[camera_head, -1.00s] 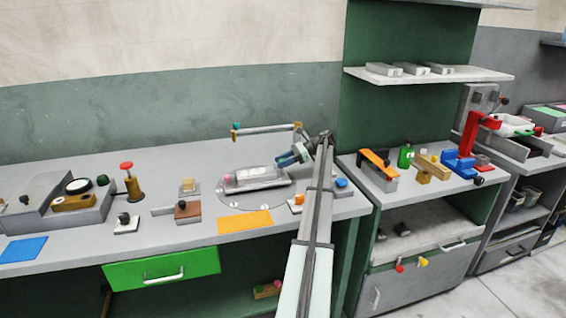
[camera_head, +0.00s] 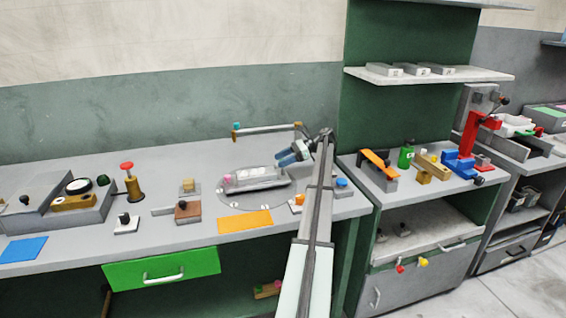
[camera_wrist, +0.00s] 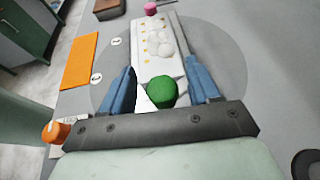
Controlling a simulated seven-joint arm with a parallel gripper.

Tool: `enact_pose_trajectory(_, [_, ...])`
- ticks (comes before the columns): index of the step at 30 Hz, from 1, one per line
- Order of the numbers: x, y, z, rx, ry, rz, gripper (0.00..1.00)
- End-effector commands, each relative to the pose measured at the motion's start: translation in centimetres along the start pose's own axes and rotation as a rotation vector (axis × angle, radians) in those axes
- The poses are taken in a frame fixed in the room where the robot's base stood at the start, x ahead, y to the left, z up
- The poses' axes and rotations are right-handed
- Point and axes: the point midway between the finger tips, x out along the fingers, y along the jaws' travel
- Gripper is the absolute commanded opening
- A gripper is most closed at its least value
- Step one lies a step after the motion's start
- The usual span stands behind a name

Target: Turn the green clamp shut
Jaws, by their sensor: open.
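The green clamp (camera_wrist: 161,92) is a round green knob at the near end of a pale press plate (camera_wrist: 150,65) in the wrist view. My gripper (camera_wrist: 163,82) is open, with one blue finger on each side of the knob. A gap shows beside the knob; I cannot tell whether either finger touches it. In the head view my gripper (camera_head: 287,158) is at the right end of the press (camera_head: 256,181), and the green knob cannot be made out there. A pink knob (camera_wrist: 151,9) stands at the press's far end. White lumps (camera_wrist: 160,40) lie on the plate.
The press sits on a round grey disc (camera_wrist: 225,60). An orange mat (camera_head: 245,221) lies in front of it. An orange-topped knob (camera_head: 297,199) and a blue-topped one (camera_head: 341,184) stand close on the right. A bar on posts (camera_head: 266,128) stands behind.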

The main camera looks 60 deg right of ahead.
Motion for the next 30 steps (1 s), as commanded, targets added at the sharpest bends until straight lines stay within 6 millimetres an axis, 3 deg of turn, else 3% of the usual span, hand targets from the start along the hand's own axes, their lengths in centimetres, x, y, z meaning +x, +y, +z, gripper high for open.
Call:
enact_pose_trajectory(15, [-3.0,0.0,7.2,-0.001,0.001,0.0,0.61])
enact_pose_trajectory(30, [-3.4,0.0,8.2,0.0,0.0,0.001,0.61])
